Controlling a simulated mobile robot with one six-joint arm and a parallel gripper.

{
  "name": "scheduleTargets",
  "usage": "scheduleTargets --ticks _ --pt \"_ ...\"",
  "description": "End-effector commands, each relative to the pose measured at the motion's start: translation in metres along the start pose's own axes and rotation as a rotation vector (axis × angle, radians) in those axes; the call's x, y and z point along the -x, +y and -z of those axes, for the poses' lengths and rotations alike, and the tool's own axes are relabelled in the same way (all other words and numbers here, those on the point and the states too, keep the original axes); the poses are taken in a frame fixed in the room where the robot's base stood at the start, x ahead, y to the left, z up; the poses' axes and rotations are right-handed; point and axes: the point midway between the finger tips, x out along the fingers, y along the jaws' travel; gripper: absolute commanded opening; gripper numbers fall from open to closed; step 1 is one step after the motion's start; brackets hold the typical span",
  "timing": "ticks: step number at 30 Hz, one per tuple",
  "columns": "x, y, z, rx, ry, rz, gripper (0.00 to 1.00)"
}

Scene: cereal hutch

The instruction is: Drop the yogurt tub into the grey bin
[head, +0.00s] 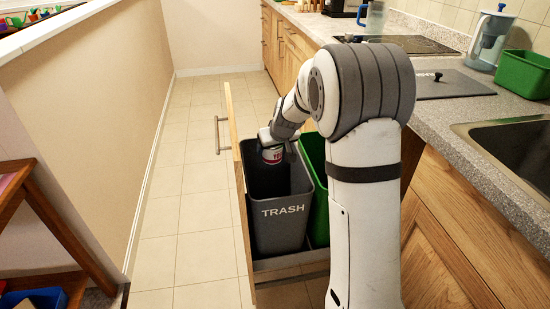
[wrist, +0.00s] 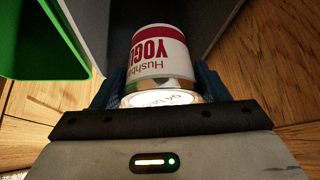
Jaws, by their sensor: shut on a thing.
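The yogurt tub (wrist: 160,52), white with a red band, is held between the two blue fingers of my gripper (wrist: 158,88) in the wrist view. In the head view the tub (head: 272,155) is at the mouth of the grey bin (head: 282,232), which is marked TRASH. My gripper (head: 275,147) is above it there, shut on the tub, with its fingers mostly hidden. The grey bin's wall (wrist: 205,15) shows behind the tub in the wrist view. The bin's floor is hidden.
A green bin (head: 318,185) stands right beside the grey one in the pulled-out drawer. The drawer's wooden front (head: 238,170) rises at the left. The counter (head: 480,112) with a sink is at the right. The tiled floor (head: 195,205) at the left is clear.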

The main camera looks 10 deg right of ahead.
Motion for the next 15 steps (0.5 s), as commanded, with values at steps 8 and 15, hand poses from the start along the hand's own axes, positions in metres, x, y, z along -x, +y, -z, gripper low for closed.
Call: scheduleTargets --ticks 8,15 --pt "-0.013 -0.001 -0.008 0.002 0.0 0.002 0.41" --pt "-0.038 -0.001 -0.023 0.002 0.001 0.002 0.41"
